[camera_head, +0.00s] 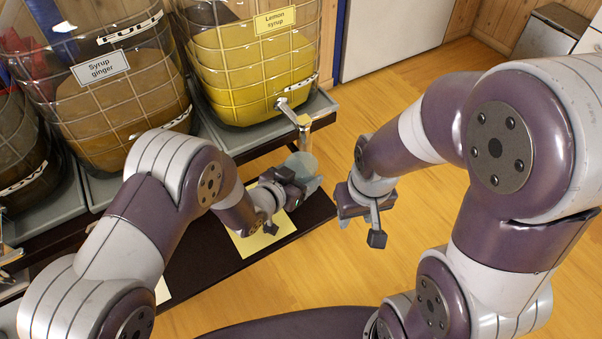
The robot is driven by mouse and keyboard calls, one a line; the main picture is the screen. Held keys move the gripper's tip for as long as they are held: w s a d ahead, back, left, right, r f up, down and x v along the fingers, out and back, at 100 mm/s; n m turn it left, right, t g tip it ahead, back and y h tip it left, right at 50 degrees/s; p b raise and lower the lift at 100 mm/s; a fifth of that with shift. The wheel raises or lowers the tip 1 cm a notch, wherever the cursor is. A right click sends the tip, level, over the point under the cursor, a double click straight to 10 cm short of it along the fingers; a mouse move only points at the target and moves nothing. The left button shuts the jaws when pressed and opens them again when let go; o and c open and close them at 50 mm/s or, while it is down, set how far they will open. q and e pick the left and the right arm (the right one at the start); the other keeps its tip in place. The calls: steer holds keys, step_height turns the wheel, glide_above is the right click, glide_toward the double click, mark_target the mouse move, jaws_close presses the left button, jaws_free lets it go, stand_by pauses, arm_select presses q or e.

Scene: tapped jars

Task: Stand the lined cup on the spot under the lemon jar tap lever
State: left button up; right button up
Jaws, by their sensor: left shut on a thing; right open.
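The lemon jar (255,62), a large jar of yellow syrup labelled "Lemon syrup", stands at the top centre. Its tap (303,122) with a pale lever (287,108) sticks out at its lower right. A pale see-through cup (303,163) is just below the tap, in my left gripper (296,184), which is shut on it. I cannot make out lines on the cup, and the gripper hides part of it. A yellow square (250,246) lies on the dark shelf, partly under my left wrist. My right gripper (360,222) is open and empty, to the right of the cup.
A ginger syrup jar (112,100) and another dark jar (20,150) stand left of the lemon jar on grey trays. A pale square (162,290) lies further left on the dark shelf (215,275). Open wooden floor (400,85) is to the right.

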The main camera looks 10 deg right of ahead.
arm_select(q)
steer(key=shift+f+b, duration=0.3)
steer(key=shift+f, duration=0.15)
steer(key=o, duration=1.1)
steer(key=shift+r, duration=0.1)
steer(key=shift+s+a+r+p, duration=0.15)
steer(key=shift+a+p, duration=0.05)
steer(key=shift+p, duration=0.1)
steer(key=shift+p+v, duration=2.15)
steer(key=shift+v, duration=1.5)
